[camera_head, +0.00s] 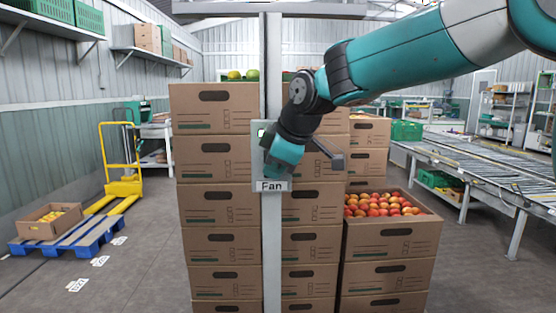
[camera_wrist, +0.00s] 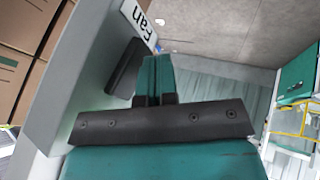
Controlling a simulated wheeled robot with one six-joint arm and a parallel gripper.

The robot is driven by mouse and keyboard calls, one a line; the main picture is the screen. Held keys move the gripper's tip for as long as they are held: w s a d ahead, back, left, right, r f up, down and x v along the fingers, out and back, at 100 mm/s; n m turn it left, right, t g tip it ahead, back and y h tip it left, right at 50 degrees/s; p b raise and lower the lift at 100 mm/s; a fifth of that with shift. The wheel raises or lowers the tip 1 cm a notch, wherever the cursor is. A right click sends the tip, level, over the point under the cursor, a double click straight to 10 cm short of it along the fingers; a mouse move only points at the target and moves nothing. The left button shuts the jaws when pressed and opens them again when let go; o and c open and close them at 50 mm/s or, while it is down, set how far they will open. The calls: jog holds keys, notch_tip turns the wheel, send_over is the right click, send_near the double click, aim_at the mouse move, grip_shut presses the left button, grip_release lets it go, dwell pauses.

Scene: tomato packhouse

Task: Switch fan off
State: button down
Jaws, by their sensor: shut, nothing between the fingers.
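In the wrist view the shut, empty fingers (camera_wrist: 153,72) are beside a dark switch part (camera_wrist: 124,70), close to the label (camera_wrist: 139,22). I cannot tell whether the fingers touch the dark part. The switch is hidden in the head view.
Stacked cartons (camera_head: 221,210) stand behind the post (camera_head: 272,260), and an open carton of tomatoes (camera_head: 390,240) is to the right. A roller conveyor (camera_head: 480,170) runs along the right. A yellow pallet truck (camera_head: 120,170) and a blue pallet (camera_head: 70,245) are at left.

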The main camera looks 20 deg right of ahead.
jog(key=shift+w+d, duration=0.15)
jog(key=shift+w, duration=0.2)
jog(key=shift+f, duration=0.15)
jog(key=shift+w+t+b, duration=0.2)
jog(key=shift+t+b, duration=0.2)
jog(key=shift+b, duration=0.5)
jog(key=shift+r+p, duration=0.7)
jog(key=shift+r, duration=0.15)
